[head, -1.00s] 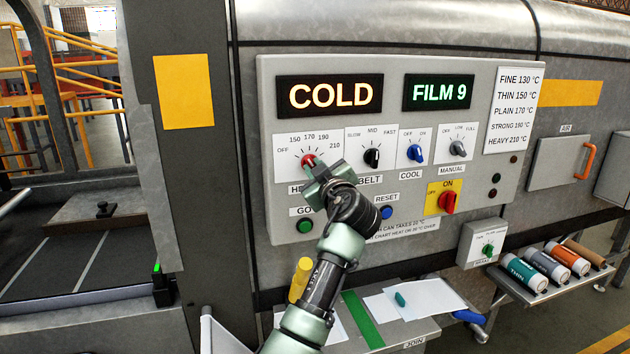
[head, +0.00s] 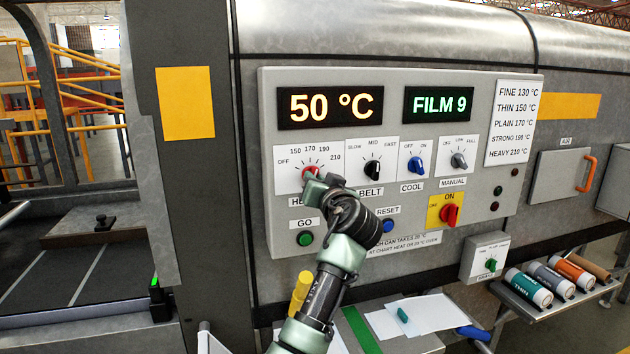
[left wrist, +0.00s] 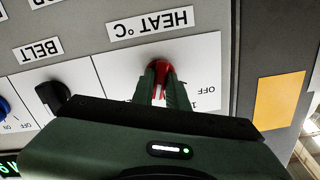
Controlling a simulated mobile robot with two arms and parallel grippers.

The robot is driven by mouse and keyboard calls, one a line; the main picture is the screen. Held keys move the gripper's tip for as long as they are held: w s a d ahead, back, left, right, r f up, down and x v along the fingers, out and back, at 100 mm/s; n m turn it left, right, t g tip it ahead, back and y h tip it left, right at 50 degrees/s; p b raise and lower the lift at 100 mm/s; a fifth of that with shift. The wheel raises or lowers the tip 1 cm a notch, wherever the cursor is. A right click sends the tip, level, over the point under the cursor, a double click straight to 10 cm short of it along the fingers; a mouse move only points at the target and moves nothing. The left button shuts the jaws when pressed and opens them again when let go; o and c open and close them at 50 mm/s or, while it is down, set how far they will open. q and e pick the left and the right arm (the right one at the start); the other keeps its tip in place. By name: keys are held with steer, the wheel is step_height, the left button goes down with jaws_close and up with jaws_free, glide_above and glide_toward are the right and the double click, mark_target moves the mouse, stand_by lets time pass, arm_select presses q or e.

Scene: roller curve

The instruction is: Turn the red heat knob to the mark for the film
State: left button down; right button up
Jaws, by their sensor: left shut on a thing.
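The red heat knob (head: 310,171) is on the left of the grey control panel (head: 265,110), under a dial marked OFF, 150, 170, 190 and 210. My left gripper (head: 311,177) is shut on it. In the left wrist view the knob (left wrist: 161,68) sits between the two fingers (left wrist: 160,85), and the dial appears upside down. My gripper hides much of the knob, so its exact pointing is unclear. The left display (head: 330,104) reads 50 °C. The right display (head: 437,104) reads FILM 9. My right gripper is not in view.
A chart (head: 513,122) lists FINE 130, THIN 150, PLAIN 170, STRONG 190 and HEAVY 210 °C. The belt knob (head: 372,169), cool knob (head: 416,165) and manual knob (head: 458,160) are to the right. Green (head: 305,239) and blue (head: 388,225) buttons are close below my gripper. Film rolls (head: 528,289) lie on a shelf.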

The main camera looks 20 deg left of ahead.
arm_select(q)
steer(key=shift+m, duration=0.8)
steer(key=c, duration=1.4)
jaws_free()
steer(key=shift+d, duration=0.1)
steer(key=b+v, duration=0.3)
steer(key=v, duration=0.4)
steer(key=shift+s+d, duration=0.15)
steer(key=shift+s, duration=0.15)
